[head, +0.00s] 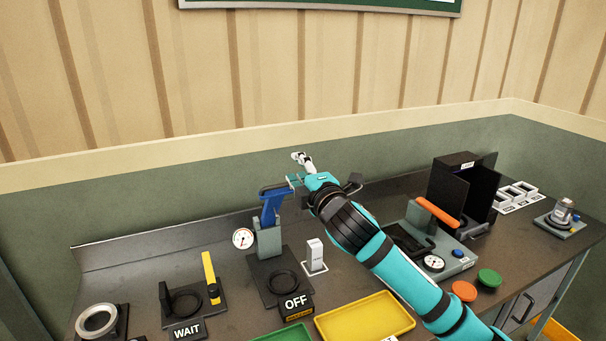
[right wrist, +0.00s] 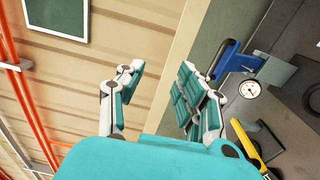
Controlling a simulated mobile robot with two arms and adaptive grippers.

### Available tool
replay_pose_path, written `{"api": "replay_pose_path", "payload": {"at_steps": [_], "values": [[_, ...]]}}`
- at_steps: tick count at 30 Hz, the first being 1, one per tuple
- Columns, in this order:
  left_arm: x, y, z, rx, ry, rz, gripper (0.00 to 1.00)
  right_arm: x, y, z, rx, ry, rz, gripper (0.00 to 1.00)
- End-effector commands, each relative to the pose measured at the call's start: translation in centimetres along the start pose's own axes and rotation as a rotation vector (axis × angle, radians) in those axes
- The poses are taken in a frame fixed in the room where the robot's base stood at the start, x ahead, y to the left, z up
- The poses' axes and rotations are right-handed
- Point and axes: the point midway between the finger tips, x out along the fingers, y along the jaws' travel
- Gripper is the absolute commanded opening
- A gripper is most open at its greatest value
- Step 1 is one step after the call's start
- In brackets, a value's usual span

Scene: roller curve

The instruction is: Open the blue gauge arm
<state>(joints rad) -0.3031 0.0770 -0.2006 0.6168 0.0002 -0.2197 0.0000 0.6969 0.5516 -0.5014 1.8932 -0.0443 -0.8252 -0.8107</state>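The blue gauge arm (head: 270,208) stands up from a grey block on a dark base, with its top bent over toward the right. A round white gauge (head: 243,238) sits at its left side. My right gripper (head: 297,170) is open, just above and to the right of the arm's top. In the right wrist view the fingers (right wrist: 162,72) are spread with nothing between them. The blue arm (right wrist: 228,58) lies outside them, close beside the right finger; I cannot tell whether they touch. My left gripper is not in view.
An OFF sign (head: 295,304) and a white switch (head: 315,256) stand near the blue arm. A yellow lever (head: 210,275) is to the left. A yellow tray (head: 366,318) lies in front. A grey press with an orange handle (head: 438,212) is to the right. The wall rises behind.

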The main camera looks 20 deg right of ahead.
Motion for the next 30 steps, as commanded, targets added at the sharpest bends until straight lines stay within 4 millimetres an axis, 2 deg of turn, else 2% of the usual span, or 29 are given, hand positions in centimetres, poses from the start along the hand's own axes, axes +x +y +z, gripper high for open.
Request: {"api": "replay_pose_path", "payload": {"at_steps": [5, 12, 18, 23, 30], "values": [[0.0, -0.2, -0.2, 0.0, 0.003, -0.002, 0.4, -2.0, -0.1, 0.0, -0.003, 0.001, -0.001, 0.36], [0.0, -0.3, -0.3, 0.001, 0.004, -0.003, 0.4, -7.2, -0.2, 0.0, -0.003, 0.001, -0.001, 0.36], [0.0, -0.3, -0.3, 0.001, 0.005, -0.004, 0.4, -10.5, -0.1, 0.0, -0.002, 0.0, -0.002, 0.36], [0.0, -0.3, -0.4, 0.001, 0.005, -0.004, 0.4, -11.6, -0.1, 0.0, -0.001, 0.0, -0.001, 0.36], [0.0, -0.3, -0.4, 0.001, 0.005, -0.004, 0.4, -11.8, -0.1, 0.0, 0.0, -0.001, -0.002, 0.36]]}}
